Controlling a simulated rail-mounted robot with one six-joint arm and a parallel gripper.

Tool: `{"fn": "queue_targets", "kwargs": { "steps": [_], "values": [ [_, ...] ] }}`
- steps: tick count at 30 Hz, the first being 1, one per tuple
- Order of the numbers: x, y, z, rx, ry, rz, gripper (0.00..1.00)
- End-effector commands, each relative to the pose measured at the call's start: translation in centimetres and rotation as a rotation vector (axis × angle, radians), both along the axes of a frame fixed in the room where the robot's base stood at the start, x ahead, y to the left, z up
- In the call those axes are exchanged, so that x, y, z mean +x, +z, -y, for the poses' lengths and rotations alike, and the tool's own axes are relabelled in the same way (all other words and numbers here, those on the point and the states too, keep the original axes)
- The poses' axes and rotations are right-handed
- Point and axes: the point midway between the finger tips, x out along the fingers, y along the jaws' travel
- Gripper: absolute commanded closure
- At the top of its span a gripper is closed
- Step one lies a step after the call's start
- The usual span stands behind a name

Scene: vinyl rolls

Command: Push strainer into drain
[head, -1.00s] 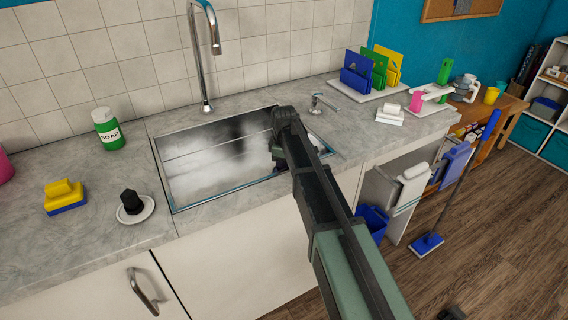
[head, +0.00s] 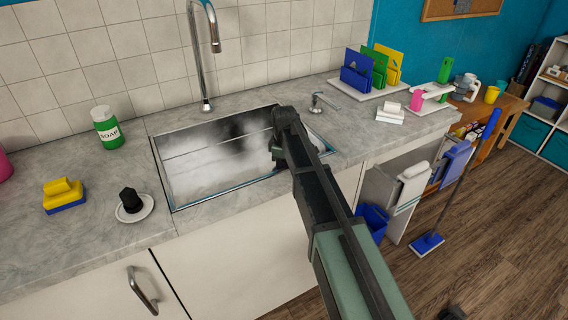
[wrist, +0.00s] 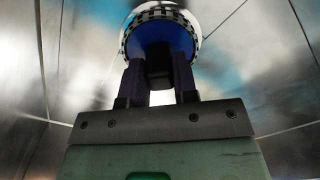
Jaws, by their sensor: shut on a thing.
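In the wrist view the strainer (wrist: 160,35) shows as a blue disc with a black-and-white chequered rim and a dark knob. My gripper (wrist: 159,72) is shut on that knob, with one finger on each side. A pale ring shows around the strainer's edge; I cannot tell whether it is the drain, or whether the strainer sits in it. In the head view my arm reaches down into the right part of the metal sink (head: 200,170). It hides the strainer and fingers there.
The faucet (head: 200,60) stands behind the sink and a soap pump (head: 318,100) at its back right. A dark stopper on a white saucer (head: 146,208), a sponge (head: 64,195) and a green soap bottle (head: 107,128) stand to the left. The sink walls are close around my gripper.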

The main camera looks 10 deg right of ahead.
Motion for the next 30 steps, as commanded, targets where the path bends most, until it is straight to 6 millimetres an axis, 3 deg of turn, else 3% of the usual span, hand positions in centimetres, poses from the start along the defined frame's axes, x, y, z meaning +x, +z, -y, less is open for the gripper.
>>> {"fn": "queue_targets", "kwargs": {
  "steps": [28,30],
  "values": [
    [-0.02,-0.74,0.0,0.0,0.0,-0.001,0.95],
    [-0.02,-0.8,0.0,0.0,0.0,-0.001,1.0]
  ]
}}
